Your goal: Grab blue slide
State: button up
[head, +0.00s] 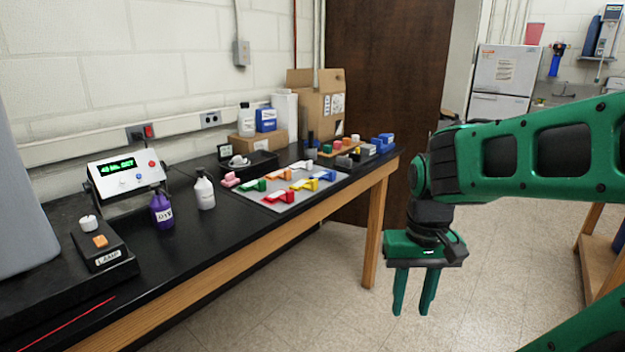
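A blue slide-like piece (325,176) lies at the right side of a grey mat (262,202) on the black bench. Red (277,197), yellow (302,184), green (254,185) and orange (279,174) pieces of similar form lie on the same mat. My gripper (412,308) points down off the bench's right end, over the floor side. Its two green fingers are apart with nothing between them. It is well to the right of the blue piece and not touching it.
Behind the mat stand a black tray (262,163) and cardboard boxes (322,105). More blue blocks (382,143) sit at the bench's far right corner. A purple bottle (162,208) and a white bottle (204,190) stand left of the mat. The floor in front is clear.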

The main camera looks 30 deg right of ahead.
aim_at(322, 174)
jog(key=i, duration=0.95)
jog(key=z, duration=0.1)
